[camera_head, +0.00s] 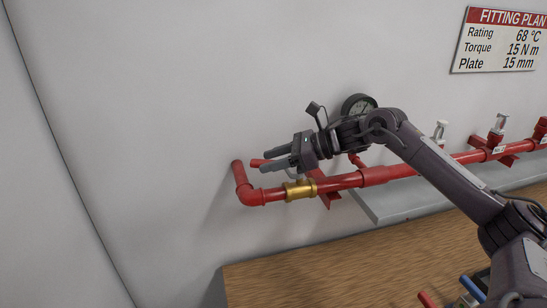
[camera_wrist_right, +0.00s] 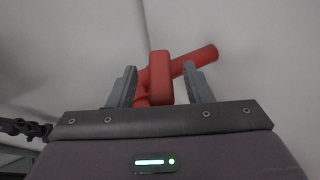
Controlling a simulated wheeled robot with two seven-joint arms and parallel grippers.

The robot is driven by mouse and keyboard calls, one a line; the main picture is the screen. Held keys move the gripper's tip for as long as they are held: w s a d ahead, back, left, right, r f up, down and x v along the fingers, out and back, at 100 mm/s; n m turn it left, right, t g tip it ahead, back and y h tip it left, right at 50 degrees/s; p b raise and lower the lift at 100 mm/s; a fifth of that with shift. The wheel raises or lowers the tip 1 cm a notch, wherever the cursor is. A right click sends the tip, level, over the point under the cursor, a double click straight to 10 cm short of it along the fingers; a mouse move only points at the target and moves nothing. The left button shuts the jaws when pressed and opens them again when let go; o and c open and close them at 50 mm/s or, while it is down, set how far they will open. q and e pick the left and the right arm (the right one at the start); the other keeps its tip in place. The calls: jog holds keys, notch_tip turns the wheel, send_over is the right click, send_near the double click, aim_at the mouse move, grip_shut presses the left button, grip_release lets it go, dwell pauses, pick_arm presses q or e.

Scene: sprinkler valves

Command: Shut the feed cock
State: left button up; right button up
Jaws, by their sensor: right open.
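The feed cock has a brass body (camera_head: 300,190) on the red pipe near its left end. Its red lever (camera_head: 256,162) shows just past my right gripper's fingertips in the head view. My right gripper (camera_head: 268,160) is open above the brass body, with its fingers pointing left. In the right wrist view the red lever (camera_wrist_right: 160,78) stands between the two spread fingers (camera_wrist_right: 159,82), with a gap visible on each side. The gripper hides part of the lever and the top of the cock. My left gripper is not in view.
The red pipe (camera_head: 340,183) runs along the wall and bends at the left end (camera_head: 250,196). A round gauge (camera_head: 358,106) is behind my right arm. Sprinkler heads (camera_head: 498,124) stand farther right. A grey ledge (camera_head: 400,203) and wooden bench (camera_head: 330,270) lie below. Wall left of the pipe is clear.

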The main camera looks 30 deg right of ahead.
grip_shut()
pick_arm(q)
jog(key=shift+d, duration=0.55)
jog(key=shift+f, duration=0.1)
